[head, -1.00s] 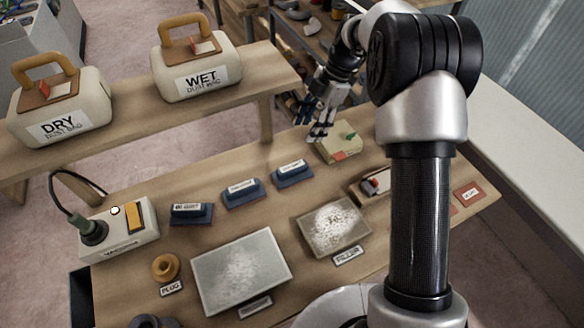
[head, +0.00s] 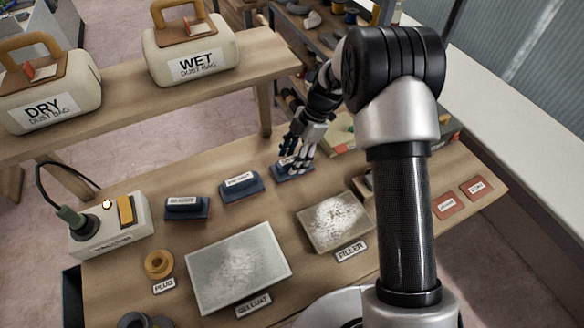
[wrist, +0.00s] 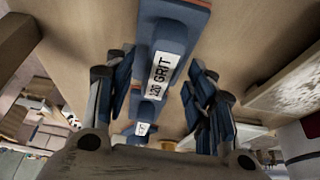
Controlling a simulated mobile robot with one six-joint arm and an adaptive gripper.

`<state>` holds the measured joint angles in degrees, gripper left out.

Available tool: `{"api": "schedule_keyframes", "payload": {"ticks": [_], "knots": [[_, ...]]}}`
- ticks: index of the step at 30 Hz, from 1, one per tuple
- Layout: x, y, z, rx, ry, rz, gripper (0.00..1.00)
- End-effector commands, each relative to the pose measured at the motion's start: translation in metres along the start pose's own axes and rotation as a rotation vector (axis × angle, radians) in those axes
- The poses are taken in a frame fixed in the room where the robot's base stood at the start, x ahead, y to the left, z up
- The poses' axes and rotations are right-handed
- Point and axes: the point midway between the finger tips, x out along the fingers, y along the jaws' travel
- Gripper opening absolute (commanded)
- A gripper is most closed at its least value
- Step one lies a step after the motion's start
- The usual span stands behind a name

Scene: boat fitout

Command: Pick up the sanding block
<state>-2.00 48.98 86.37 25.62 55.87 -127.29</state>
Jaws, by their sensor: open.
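Three blue sanding blocks with white labels sit in a row on the wooden bench: a left block (head: 187,208), a middle block (head: 241,186) and a right block (head: 292,173). My gripper (head: 293,157) is over the right block and partly hides it. In the wrist view my gripper (wrist: 160,85) is open, with blue-padded fingers to the left and right. The nearest block (wrist: 180,30), its label ending in GRIT, lies between the lines of the fingers, toward the top of the picture. Whether the fingers touch it cannot be told.
A glass-like panel (head: 238,268) and a filler board (head: 336,222) lie in front of the blocks. A switch box (head: 110,228) with a cable and a yellow plug ring (head: 158,264) are at left. A raised shelf (head: 120,112) holds the DRY and WET dust bags behind.

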Motion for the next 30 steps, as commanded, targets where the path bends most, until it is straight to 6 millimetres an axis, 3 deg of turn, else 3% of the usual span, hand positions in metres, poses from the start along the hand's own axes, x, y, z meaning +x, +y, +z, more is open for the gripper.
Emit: {"api": "schedule_keyframes", "payload": {"ticks": [3, 20, 30], "knots": [[0.0110, 0.0007, -0.0003, -0.001, 0.000, 0.001, 0.50], [0.0120, 0.0007, 0.0006, -0.001, -0.001, 0.002, 0.50], [0.0119, 0.0006, 0.0004, -0.001, -0.001, 0.001, 0.29]]}}
